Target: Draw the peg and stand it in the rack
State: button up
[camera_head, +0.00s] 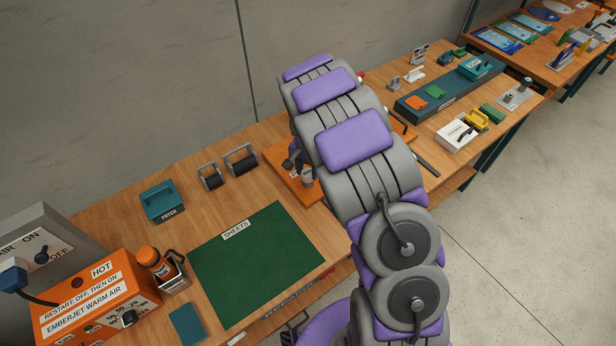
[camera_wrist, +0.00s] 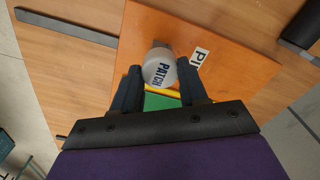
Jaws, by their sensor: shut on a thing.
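Green and yellow parts show between the fingers, nearer the camera. In the head view, my arm hides much of the orange board (camera_head: 277,160) and most of the gripper. I cannot clearly identify the rack.
A green SHEETS mat (camera_head: 258,262) lies left of my arm. Two dark rollers (camera_head: 225,170) and a teal PATCH box (camera_head: 161,201) stand behind it. An orange warm-air unit (camera_head: 95,300) is at the lower left. A long teal tray (camera_head: 440,92) and small parts are on the right.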

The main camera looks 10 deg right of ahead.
aim_at(307, 173)
jog(key=shift+r+p, duration=0.4)
jog(key=shift+r, duration=0.25)
dwell(0.4)
jog(key=shift+r+p, duration=0.85)
jog(key=shift+r, duration=1)
